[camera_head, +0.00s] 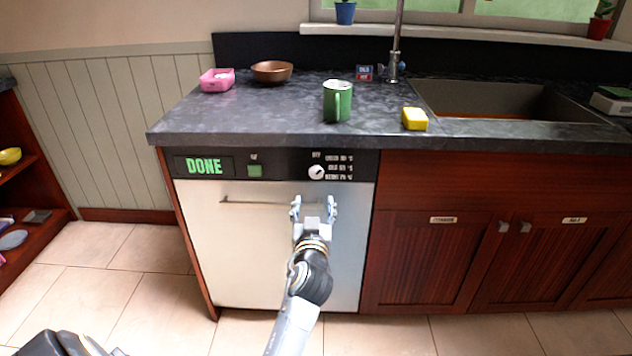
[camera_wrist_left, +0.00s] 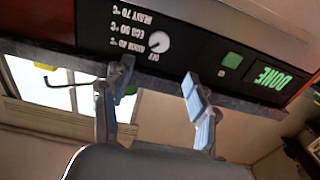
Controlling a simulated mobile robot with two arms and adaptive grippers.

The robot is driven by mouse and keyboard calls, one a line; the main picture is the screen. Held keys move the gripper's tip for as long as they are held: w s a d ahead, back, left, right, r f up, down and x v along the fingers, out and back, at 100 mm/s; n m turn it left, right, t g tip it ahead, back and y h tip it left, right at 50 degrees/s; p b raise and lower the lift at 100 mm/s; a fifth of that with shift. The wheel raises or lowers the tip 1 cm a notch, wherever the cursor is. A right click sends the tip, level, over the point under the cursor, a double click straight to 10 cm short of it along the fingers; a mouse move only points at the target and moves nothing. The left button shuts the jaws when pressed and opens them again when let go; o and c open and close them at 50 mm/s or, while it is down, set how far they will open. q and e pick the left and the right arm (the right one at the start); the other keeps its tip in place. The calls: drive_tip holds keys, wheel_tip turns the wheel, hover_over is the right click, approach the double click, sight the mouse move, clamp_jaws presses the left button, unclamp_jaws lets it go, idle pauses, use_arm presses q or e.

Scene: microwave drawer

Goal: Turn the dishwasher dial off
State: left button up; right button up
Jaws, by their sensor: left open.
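The dishwasher (camera_head: 238,268) has a white door and a black control panel under the counter. Its round white dial (camera_head: 316,172) sits on the right of the panel, with an OFF label above it and program labels to its right. I cannot tell for sure where the dial points. My left gripper (camera_head: 313,202) is open and empty, below the dial in the head view and apart from it. In the left wrist view, where the panel appears upside down, the dial (camera_wrist_left: 159,42) shows between and beyond the gripper's two fingertips (camera_wrist_left: 156,74). My right gripper is not in view.
The panel has a lit green DONE display (camera_head: 204,166) and a green button (camera_head: 254,171). A door handle bar (camera_head: 250,203) runs below.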

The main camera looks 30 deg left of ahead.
sight(316, 174)
use_arm(q)
drive_tip(key=x, duration=1.1)
drive_tip(key=shift+w+f, duration=0.1)
drive_tip(key=shift+w, duration=0.1)
drive_tip(key=shift+w+a+b, duration=0.3)
drive_tip(key=shift+w+a, duration=0.05)
drive_tip(key=shift+w, duration=0.2)
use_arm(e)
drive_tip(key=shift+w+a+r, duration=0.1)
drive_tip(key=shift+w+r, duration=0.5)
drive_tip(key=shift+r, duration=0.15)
use_arm(q)
drive_tip(key=c, duration=1.2)
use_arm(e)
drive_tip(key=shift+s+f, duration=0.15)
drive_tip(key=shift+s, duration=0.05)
